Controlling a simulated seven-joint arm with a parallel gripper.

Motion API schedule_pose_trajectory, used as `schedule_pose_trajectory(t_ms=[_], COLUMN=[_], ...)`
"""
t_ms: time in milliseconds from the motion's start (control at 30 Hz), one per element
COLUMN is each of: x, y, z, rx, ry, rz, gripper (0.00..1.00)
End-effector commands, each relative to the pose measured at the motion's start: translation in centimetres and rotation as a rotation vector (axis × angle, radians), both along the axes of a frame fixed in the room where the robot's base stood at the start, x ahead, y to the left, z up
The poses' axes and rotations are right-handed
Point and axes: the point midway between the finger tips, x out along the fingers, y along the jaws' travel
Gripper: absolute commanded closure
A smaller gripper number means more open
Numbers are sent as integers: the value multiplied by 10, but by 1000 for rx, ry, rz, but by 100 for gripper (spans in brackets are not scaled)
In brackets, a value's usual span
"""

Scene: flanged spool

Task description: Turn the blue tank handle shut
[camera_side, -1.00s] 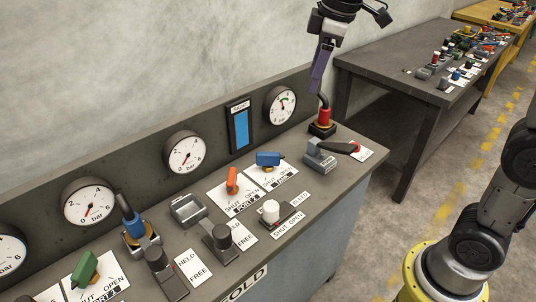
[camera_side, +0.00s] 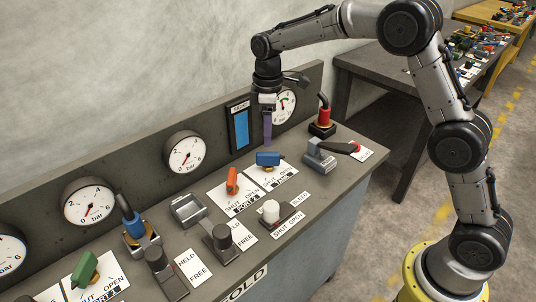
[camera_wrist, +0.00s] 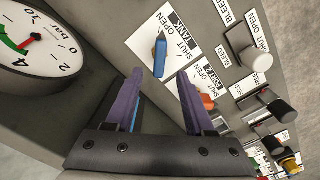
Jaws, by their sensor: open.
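The blue tank handle (camera_side: 268,159) sits on a white plate (camera_side: 284,176) marked SHUT, OPEN and TANK. In the side view it lies roughly left to right. In the wrist view the blue handle (camera_wrist: 160,55) shows whole, beyond the fingertips and roughly midway between them. My gripper (camera_side: 267,142) points down just above and behind the handle, apart from it. In the wrist view my gripper (camera_wrist: 160,75) has its two purple fingers spread with nothing between them.
An orange handle (camera_side: 231,180) stands on the plate to the left. A grey lever (camera_side: 325,155) with a dark arm is to the right, and a red-collared fitting (camera_side: 323,117) is behind it. A white knob (camera_side: 270,211) is in front. Gauges (camera_side: 185,154) line the back panel.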

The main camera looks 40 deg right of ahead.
Motion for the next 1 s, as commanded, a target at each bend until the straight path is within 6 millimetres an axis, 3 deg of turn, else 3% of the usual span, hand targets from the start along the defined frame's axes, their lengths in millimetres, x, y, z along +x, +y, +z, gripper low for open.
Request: schedule_pose_trajectory(t_ms=[200,400,867,1000], x=[-1,0,0,0], y=[0,0,0,0], z=[-44,-70,-80,-80], rx=[0,0,-1,-1], ry=[3,1,-2,-2], rz=[-1,-1,-1,-1], gripper=[46,46,46,71])
